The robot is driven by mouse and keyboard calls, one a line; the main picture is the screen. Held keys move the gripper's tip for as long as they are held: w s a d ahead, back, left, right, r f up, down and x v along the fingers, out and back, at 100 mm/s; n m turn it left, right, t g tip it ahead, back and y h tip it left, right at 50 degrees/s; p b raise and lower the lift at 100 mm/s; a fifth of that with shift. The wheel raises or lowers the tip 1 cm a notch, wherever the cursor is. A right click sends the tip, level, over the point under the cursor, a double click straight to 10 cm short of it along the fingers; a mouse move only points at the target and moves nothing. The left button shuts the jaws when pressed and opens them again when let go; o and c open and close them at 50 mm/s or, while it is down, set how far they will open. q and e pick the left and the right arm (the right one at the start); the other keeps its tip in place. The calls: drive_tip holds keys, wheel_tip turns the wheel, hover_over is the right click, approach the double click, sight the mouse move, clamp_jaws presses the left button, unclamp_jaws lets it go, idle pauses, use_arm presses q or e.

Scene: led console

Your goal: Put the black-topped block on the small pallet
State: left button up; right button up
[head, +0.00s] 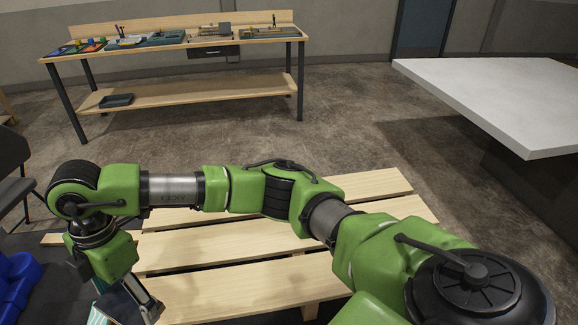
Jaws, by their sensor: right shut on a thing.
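My right arm reaches across the picture from the right, and its gripper (137,294) points down at the lower left. It is shut on what looks like the black-topped block (99,316). Only a teal-and-white striped side of the block shows clearly; the gripper and the frame's bottom edge hide the rest. The small pallet (220,256), made of pale wooden slats, lies under my arm. The gripper is at the pallet's left end. I cannot tell whether the block touches the pallet. My left gripper is not in view.
Blue bins (18,285) stand at the lower left, beside a dark chair (14,175). A wooden workbench (190,90) with trays and tools stands at the back. A white-topped table (500,95) is at the right. The pallet's slats look bare.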

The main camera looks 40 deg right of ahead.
drive_tip(key=shift+w+a+r+m, duration=0.4)
drive_tip(key=shift+r+m, duration=0.1)
drive_tip(key=shift+m, duration=0.4)
drive_tip(key=d+f+b, duration=0.3)
drive_tip(key=d+f, duration=0.2)
drive_tip(key=d, duration=0.5)
drive_tip(key=b, duration=0.3)
hover_over(197, 294)
drive_tip(key=f, duration=0.2)
drive_tip(key=a+f, duration=0.1)
drive_tip(key=shift+f, duration=0.4)
drive_tip(key=shift+w+d+f, duration=0.1)
drive_tip(key=shift+d+f, duration=0.15)
drive_tip(key=shift+d, duration=0.15)
drive_tip(key=shift+d+f+b, duration=0.2)
drive_tip(key=shift+f+b, duration=0.1)
drive_tip(key=shift+b, duration=0.15)
wheel_tip(197, 294, down, 3)
drive_tip(key=shift+d+f+b, duration=0.15)
drive_tip(key=shift+f+b, duration=0.05)
drive_tip(key=shift+b, duration=0.95)
drive_tip(key=shift+r, duration=0.1)
